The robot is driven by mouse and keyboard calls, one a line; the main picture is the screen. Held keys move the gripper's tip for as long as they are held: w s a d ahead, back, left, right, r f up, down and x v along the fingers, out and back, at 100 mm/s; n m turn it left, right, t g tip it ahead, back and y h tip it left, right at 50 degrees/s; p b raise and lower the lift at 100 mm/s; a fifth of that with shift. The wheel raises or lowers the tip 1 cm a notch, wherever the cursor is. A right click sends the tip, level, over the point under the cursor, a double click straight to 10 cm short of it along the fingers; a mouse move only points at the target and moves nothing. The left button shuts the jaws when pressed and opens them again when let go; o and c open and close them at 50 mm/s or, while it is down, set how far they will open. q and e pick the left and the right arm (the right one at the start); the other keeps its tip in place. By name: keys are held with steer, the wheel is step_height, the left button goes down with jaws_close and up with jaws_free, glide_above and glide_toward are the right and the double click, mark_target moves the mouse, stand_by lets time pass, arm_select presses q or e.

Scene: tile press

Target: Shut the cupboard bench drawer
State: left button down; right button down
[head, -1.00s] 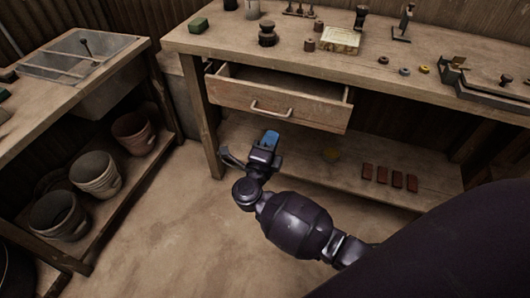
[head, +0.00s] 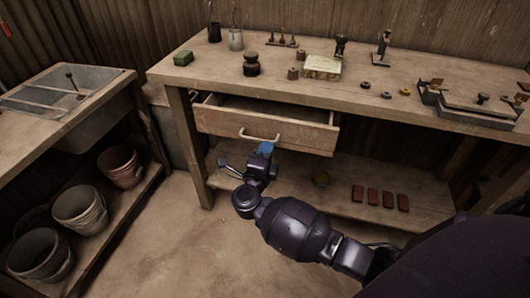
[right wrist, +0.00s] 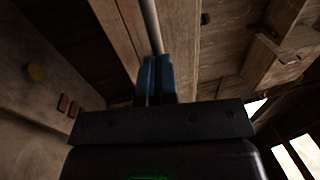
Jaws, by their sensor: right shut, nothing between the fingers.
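The wooden drawer (head: 262,130) hangs open under the bench top (head: 300,82), with its inside showing from above. Its pale bar handle (head: 259,138) is on the drawer front. My right gripper (head: 266,148), with blue fingertips, is shut and empty just in front of the drawer front, by the handle's right part. In the right wrist view the shut blue fingers (right wrist: 154,75) point at the drawer front (right wrist: 122,38), and the handle bar (right wrist: 150,25) runs up from just beyond their tips. I cannot tell whether they touch. My left gripper is out of view.
Small tools and a tan box (head: 321,66) stand on the bench top. A sink bench with pots (head: 80,207) is at the left. The floor between is clear.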

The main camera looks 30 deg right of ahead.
mark_target(276, 126)
steer(key=x, duration=0.3)
steer(key=f+x, duration=0.1)
steer(key=x, duration=0.2)
steer(key=b+x, duration=0.1)
steer(key=x, duration=0.2)
steer(key=shift+w+d+f, duration=0.4)
steer(key=shift+w+d+r, duration=0.1)
steer(key=shift+d+r, duration=0.1)
steer(key=shift+r, duration=0.15)
steer(key=p+v, duration=0.1)
steer(key=v, duration=1)
steer(key=shift+a+f, duration=0.2)
steer(key=shift+f, duration=0.05)
